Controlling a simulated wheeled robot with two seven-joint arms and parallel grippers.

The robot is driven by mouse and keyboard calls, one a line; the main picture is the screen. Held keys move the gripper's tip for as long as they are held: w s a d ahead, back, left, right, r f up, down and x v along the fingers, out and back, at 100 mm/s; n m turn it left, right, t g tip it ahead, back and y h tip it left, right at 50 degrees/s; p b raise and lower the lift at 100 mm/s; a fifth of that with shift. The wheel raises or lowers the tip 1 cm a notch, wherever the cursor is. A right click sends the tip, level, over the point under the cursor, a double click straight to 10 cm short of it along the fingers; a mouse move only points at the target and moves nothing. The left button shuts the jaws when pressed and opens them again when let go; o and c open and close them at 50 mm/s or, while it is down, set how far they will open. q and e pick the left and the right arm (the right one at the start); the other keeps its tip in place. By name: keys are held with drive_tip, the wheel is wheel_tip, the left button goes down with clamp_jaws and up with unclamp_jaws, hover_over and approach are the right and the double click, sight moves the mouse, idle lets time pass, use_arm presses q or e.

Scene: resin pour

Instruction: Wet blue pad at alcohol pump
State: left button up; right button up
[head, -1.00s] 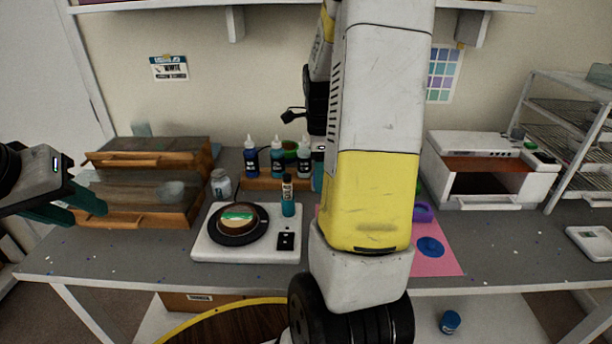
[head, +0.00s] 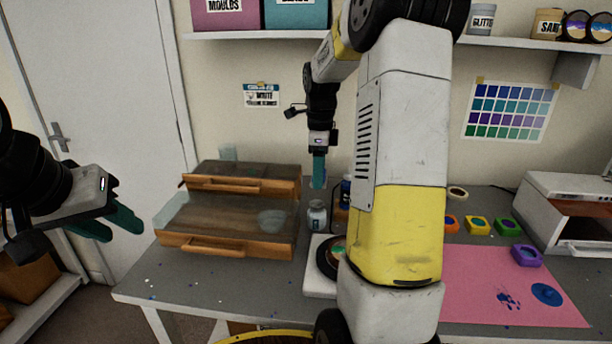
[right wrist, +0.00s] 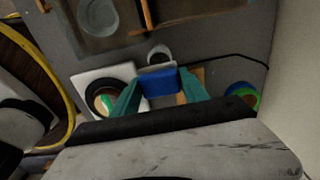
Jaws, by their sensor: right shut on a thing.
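The blue pad (right wrist: 158,82) is held between the teal fingers of my right gripper (right wrist: 160,92) in the right wrist view. In the head view my right gripper (head: 318,172) points down above a small clear jar-like bottle (head: 316,217), apparently the alcohol pump. A gap shows between the fingertips and the bottle; the pad is not clear there. In the right wrist view the bottle's round top (right wrist: 158,54) shows just beyond the pad. My left gripper (head: 108,224) is open and empty at the left, off the table.
A wooden-framed case (head: 215,240) with a clear lid stands left of the bottle. A white base with a black disc (head: 327,258) is in front, partly hidden by my right arm. A pink mat (head: 460,300) and several coloured moulds (head: 478,226) lie at the right.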

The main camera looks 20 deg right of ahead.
sight(317, 204)
drive_tip(key=shift+w+a+f, duration=0.1)
drive_tip(key=shift+a+f, duration=0.1)
drive_tip(key=shift+f, duration=2.75)
drive_tip(key=shift+f, duration=0.9)
drive_tip(key=shift+r, duration=3.55)
